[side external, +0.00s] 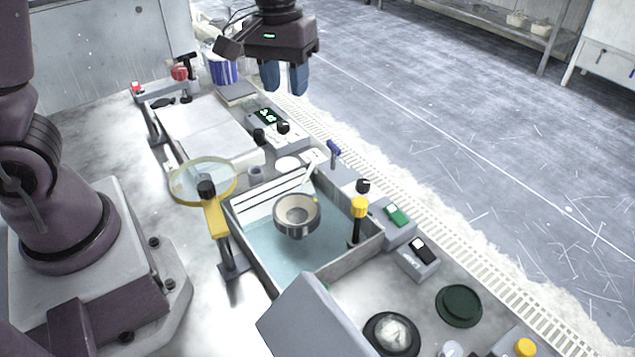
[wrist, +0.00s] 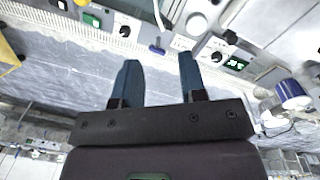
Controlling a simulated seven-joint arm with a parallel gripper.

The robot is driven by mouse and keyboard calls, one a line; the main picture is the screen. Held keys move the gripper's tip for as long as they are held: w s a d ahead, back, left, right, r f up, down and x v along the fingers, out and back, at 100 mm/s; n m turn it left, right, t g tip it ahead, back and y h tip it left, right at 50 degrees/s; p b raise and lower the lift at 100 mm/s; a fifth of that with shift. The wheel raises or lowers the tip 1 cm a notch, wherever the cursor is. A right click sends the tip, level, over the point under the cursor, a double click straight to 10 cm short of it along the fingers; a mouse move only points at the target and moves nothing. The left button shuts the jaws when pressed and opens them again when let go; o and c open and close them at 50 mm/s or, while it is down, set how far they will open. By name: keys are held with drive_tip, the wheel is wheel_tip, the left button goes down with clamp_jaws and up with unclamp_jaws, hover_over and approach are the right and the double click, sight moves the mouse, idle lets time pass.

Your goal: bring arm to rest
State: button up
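My gripper (side external: 285,76) hangs at the top of the side external view, high above the far end of the bench and near its right edge. Its two blue fingers point down and hold nothing. In the wrist view my gripper (wrist: 158,62) shows the fingers spread well apart, with only floor and the bench edge behind the gap. Nothing touches the fingers.
A basin (side external: 374,244) of bluish liquid holds a round metal piece (side external: 297,213). A yellow-armed magnifier (side external: 217,220) stands beside it. A blue-and-white container (side external: 224,70) and a control box with green digits (side external: 266,115) are near the gripper. Open floor (side external: 450,140) lies right.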

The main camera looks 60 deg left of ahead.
drive_tip(key=s+d+r+m+t, duration=0.1)
drive_tip(key=s+r+m+t, duration=0.1)
drive_tip(key=s, duration=0.6)
drive_tip(key=s+r+m+t, duration=0.3)
drive_tip(key=s+r+m, duration=0.1)
drive_tip(key=s+r, duration=0.2)
drive_tip(key=shift+s+d+r+y, duration=0.35)
drive_tip(key=shift+s+d+y, duration=0.05)
drive_tip(key=shift+s, duration=0.5)
idle(3.4)
